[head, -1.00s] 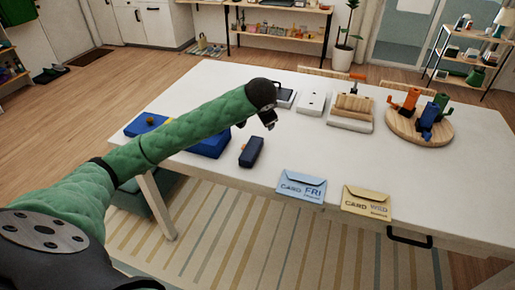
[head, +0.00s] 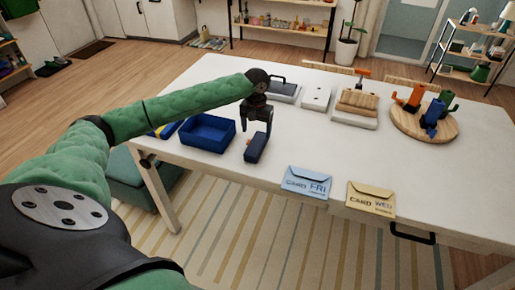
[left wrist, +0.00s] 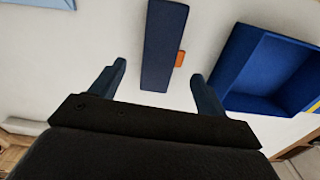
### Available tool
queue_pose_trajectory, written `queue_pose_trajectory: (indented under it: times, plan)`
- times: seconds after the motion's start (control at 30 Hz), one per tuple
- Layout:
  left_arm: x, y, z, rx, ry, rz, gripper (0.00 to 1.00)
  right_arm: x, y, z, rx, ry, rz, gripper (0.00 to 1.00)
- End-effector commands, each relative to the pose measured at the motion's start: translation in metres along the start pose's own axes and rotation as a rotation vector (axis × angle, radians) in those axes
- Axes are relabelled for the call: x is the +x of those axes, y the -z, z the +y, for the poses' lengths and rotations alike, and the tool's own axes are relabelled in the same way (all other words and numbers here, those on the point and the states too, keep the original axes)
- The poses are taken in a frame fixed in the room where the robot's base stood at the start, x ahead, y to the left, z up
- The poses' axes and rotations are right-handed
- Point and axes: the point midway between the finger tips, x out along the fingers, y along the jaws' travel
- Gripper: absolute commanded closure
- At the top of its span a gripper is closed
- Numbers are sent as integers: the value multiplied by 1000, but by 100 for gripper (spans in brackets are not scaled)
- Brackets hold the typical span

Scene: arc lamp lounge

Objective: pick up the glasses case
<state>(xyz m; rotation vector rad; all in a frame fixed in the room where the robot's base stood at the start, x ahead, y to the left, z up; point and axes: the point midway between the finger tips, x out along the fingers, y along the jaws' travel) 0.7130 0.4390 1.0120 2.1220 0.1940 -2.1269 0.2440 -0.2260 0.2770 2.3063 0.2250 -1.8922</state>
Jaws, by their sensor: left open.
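The glasses case is a dark blue oblong (head: 256,148) lying on the white table near its front edge. It also shows in the left wrist view (left wrist: 164,45), upper middle, with a small orange tab (left wrist: 180,58) beside it. My left gripper (head: 258,122) points down just above and behind the case, open and empty. In the left wrist view its two fingers (left wrist: 160,85) are spread wide, with the near end of the case between their lines. I cannot tell the exact height gap. My right gripper is not in view.
An open blue tray (head: 232,133) stands just left of the case. Blue and yellow card envelopes (head: 306,182) (head: 371,198) lie to the right by the front edge. A round wooden board (head: 424,125) with colored pieces is farther right. Table between is clear.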

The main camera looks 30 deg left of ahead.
Motion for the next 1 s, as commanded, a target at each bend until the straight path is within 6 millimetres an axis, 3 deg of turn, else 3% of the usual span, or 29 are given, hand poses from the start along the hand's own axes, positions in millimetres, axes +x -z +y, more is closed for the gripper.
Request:
queue_pose_trajectory:
  times: [0.17,0.47,0.8,1.0]
  plan:
    - [3,0,0,-53,0,1,25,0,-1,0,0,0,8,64]
    - [29,0,0,-54,2,1,25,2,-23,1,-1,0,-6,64]
    - [70,0,0,-53,1,1,25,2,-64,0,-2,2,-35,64]
    - [78,0,0,-52,1,2,25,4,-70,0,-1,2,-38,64]
